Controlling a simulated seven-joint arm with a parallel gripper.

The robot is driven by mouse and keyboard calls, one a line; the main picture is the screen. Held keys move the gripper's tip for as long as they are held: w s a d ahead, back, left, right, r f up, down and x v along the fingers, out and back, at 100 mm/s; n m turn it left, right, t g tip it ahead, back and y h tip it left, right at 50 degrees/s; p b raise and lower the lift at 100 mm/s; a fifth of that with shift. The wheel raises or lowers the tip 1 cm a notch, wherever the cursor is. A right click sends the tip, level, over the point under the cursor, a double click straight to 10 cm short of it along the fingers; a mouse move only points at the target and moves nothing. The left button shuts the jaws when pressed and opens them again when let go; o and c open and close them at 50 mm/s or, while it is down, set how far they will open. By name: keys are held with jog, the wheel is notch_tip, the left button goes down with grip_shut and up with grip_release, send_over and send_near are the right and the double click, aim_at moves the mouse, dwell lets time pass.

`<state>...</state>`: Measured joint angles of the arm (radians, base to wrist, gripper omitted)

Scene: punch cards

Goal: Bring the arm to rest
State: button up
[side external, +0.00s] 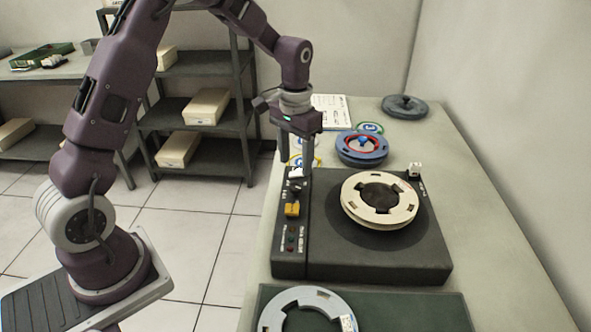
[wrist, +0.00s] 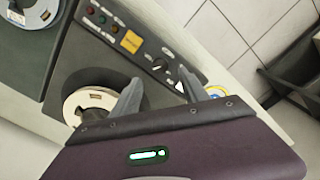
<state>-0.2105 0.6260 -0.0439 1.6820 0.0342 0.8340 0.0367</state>
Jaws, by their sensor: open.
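My gripper (side external: 298,152) hangs above the left far corner of a dark machine (side external: 400,262), over its control strip, with nothing visible between its fingers. In the wrist view my gripper (wrist: 160,76) has its two fingers spread apart over the strip's edge. A cream ring (side external: 380,199) lies on the machine's round dark platter; in the wrist view the cream ring (wrist: 90,100) is partly hidden by my gripper.
A blue reel (side external: 362,147) and a dark reel (side external: 405,106) lie toward the table's back. A grey ring (side external: 307,307) lies on a green mat (side external: 410,314) at the front. Shelves (side external: 195,120) with boxes stand to the left. The table's right side (side external: 490,250) is clear.

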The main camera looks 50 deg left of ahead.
jog(key=shift+r, duration=0.15)
jog(key=s+d+r+t, duration=0.1)
jog(key=s+d+r, duration=0.1)
jog(key=s+r, duration=0.45)
jog(key=s+d+r+t, duration=0.2)
jog(key=s+d+r, duration=0.1)
jog(key=s+r, duration=0.4)
jog(key=s+d+r+m+t, duration=0.1)
jog(key=s+d+r+t, duration=0.1)
jog(key=s, duration=1.1)
jog(key=shift+s+d+r+t, duration=0.2)
jog(key=shift+s+d+t, duration=0.1)
jog(key=shift+s+d, duration=0.05)
jog(key=shift+c, duration=0.2)
